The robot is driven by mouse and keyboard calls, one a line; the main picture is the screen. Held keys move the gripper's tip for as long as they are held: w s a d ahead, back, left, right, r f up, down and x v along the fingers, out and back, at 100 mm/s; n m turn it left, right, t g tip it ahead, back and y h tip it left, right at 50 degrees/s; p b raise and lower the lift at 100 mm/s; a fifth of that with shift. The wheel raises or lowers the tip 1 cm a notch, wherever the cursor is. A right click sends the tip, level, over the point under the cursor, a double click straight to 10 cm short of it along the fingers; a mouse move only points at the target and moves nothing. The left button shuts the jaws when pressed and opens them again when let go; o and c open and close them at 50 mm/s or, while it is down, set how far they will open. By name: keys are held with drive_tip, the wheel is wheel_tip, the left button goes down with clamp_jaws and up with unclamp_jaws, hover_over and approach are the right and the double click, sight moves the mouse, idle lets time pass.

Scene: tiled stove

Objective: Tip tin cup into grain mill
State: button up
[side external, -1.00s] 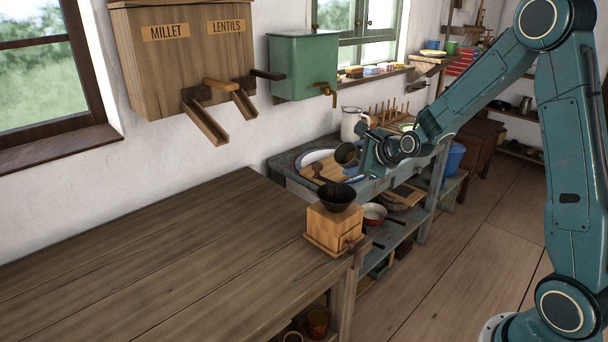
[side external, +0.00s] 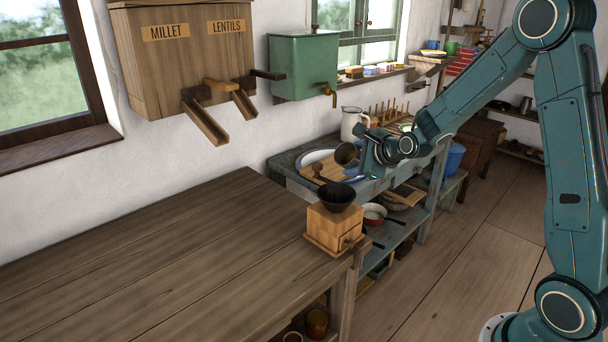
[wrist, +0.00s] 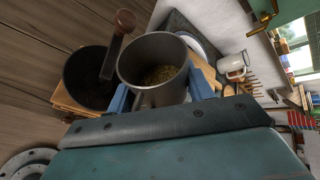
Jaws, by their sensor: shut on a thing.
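The tin cup (side external: 345,155) is a grey metal cup, held in the air above and behind the grain mill in the side view. My gripper (side external: 362,154) is shut on it. In the wrist view the cup (wrist: 150,50) sits between my two blue fingers (wrist: 158,96), with yellowish grain (wrist: 160,74) inside. The grain mill (side external: 332,226) is a light wooden box with a dark bowl-shaped hopper (side external: 337,197) on top. The hopper (wrist: 84,80) also shows in the wrist view, left of the cup, with a wood-knobbed crank (wrist: 112,58) across it. The hopper's inside looks dark.
The mill stands at the right end of a bare plank table (side external: 170,250). Behind it is a lower bench with a sink, a wooden board and a white jug (side external: 352,124). A millet and lentils dispenser (side external: 185,60) and a green tank (side external: 303,66) hang on the wall.

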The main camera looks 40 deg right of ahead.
drive_tip(key=shift+a+n+h, duration=0.1)
drive_tip(key=shift+n+h, duration=0.4)
drive_tip(key=shift+f+n+h, duration=0.1)
drive_tip(key=shift+n+h, duration=0.2)
drive_tip(key=shift+h, duration=0.1)
idle(0.8)
drive_tip(key=shift+a+n, duration=0.1)
drive_tip(key=shift+n, duration=0.2)
drive_tip(key=shift+h, duration=0.3)
drive_tip(key=shift+a+n+h, duration=0.1)
drive_tip(key=shift+n+h, duration=0.2)
idle(0.6)
drive_tip(key=shift+a+n, duration=0.1)
drive_tip(key=shift+n, duration=0.2)
drive_tip(key=shift+h, duration=0.3)
drive_tip(key=shift+a+r+n, duration=0.15)
drive_tip(key=shift+r+n, duration=0.05)
drive_tip(key=shift+n, duration=0.1)
idle(0.6)
